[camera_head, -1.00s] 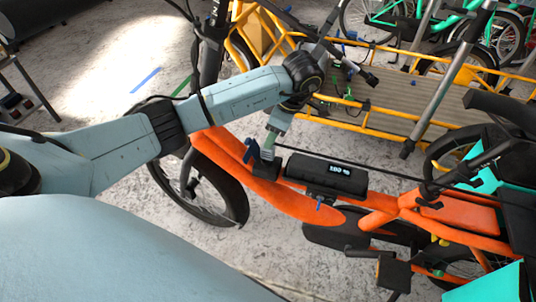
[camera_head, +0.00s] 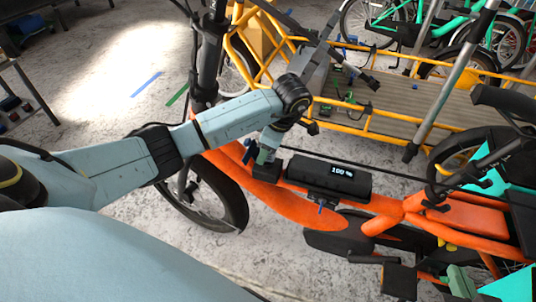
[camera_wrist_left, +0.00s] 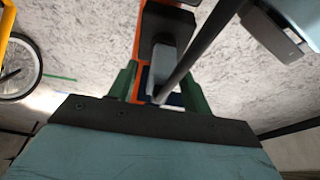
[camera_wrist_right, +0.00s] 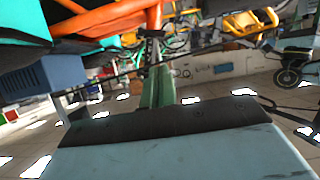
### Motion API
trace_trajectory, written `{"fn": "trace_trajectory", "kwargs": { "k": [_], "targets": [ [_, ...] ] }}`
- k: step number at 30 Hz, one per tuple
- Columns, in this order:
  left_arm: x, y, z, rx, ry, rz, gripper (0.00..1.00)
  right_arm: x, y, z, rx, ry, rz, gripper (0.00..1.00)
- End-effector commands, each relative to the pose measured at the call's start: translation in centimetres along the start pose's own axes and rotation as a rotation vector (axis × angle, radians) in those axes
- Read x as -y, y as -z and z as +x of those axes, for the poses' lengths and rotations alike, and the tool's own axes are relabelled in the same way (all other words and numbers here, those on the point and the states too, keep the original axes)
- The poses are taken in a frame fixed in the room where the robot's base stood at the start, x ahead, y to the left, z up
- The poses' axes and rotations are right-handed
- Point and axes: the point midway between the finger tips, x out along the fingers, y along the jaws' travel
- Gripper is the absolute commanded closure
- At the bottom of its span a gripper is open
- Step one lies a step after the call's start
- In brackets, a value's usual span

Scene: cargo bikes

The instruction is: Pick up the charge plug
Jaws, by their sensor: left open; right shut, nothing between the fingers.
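The charge plug (camera_wrist_left: 163,58) is a small grey piece in the left wrist view, with a black cable beside it. It sits at a black block on the orange bike's frame. My left gripper (camera_wrist_left: 160,85) is open, with its green fingers on either side of the plug; I cannot tell whether they touch it. In the head view my left gripper (camera_head: 268,146) is over the black block (camera_head: 267,171), and the plug is mostly hidden. My right gripper (camera_wrist_right: 158,85) is shut and empty; its green fingers also show at the head view's lower right (camera_head: 460,281).
The orange bike (camera_head: 290,207) carries a black battery box (camera_head: 328,177) reading 100 %. A black cable runs close to my left gripper. A yellow cargo bike (camera_head: 385,129) stands behind, with teal bikes at the right. Grey floor is open at left.

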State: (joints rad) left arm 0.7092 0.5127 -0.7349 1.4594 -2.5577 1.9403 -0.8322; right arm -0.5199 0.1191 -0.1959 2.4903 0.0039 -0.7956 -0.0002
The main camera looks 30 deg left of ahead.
Motion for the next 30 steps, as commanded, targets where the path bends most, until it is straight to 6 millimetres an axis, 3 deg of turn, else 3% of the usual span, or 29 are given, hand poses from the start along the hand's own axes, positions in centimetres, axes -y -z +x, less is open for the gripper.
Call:
{"fn": "trace_trajectory", "kwargs": {
  "k": [11,22,30],
  "targets": [
    [-0.03,0.02,0.45,0.000,-0.001,-0.001,0.51,0.21,1.00,0.09,-0.057,0.005,0.000,1.00],
    [-0.02,0.00,0.44,0.000,-0.001,0.000,0.98,0.20,0.95,0.09,-0.055,0.005,0.000,1.00],
    [-0.03,0.01,0.39,0.000,-0.001,0.000,1.00,0.18,0.90,0.08,-0.050,0.005,0.000,1.00]
  ]
}}
